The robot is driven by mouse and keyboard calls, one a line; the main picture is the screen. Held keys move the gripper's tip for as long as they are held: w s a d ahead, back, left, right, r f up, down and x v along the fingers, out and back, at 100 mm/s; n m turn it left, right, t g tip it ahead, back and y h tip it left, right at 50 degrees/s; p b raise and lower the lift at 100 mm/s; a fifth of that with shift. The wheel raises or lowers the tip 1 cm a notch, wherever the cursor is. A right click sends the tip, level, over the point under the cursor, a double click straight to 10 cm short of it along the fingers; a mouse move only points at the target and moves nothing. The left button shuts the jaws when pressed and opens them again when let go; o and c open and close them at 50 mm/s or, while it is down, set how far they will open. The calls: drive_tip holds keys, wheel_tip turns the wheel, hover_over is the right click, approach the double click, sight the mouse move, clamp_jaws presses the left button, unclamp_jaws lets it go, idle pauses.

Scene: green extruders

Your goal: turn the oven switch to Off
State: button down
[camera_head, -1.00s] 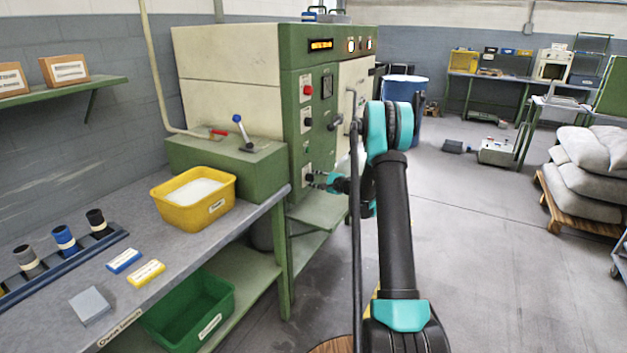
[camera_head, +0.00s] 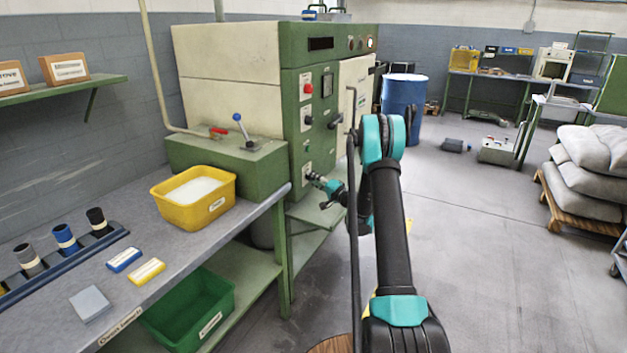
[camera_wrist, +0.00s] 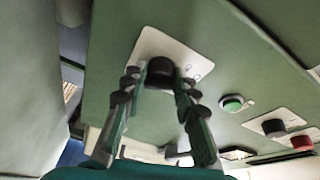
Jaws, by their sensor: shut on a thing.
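The oven is a large cream and green cabinet (camera_head: 225,60) at the centre left in the head view. Its display (camera_head: 321,43) is dark, and one small lamp (camera_head: 370,42) at the upper right is lit. The oven switch is a black knob (camera_wrist: 160,66) on a white plate (camera_wrist: 148,43) in the wrist view. My gripper (camera_wrist: 160,78) is shut on this knob, one finger on each side. In the head view my gripper (camera_head: 314,178) is at the lower part of the oven's green front panel. The plate's markings are too small to read.
A green push button (camera_wrist: 231,103), another black knob (camera_wrist: 273,127) and a red button (camera_wrist: 301,142) share the panel. A bench (camera_head: 222,226) with a yellow tub (camera_head: 217,206) stands at the left. The floor at right is clear up to the sack pallet (camera_head: 559,213).

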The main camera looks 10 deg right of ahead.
drive_tip(key=shift+n, duration=0.3)
drive_tip(key=c, duration=1.2)
unclamp_jaws()
drive_tip(key=shift+s+d, duration=0.1)
drive_tip(key=v, duration=1.1)
drive_tip(key=shift+s+d+f, duration=0.2)
drive_tip(key=shift+s, duration=0.15)
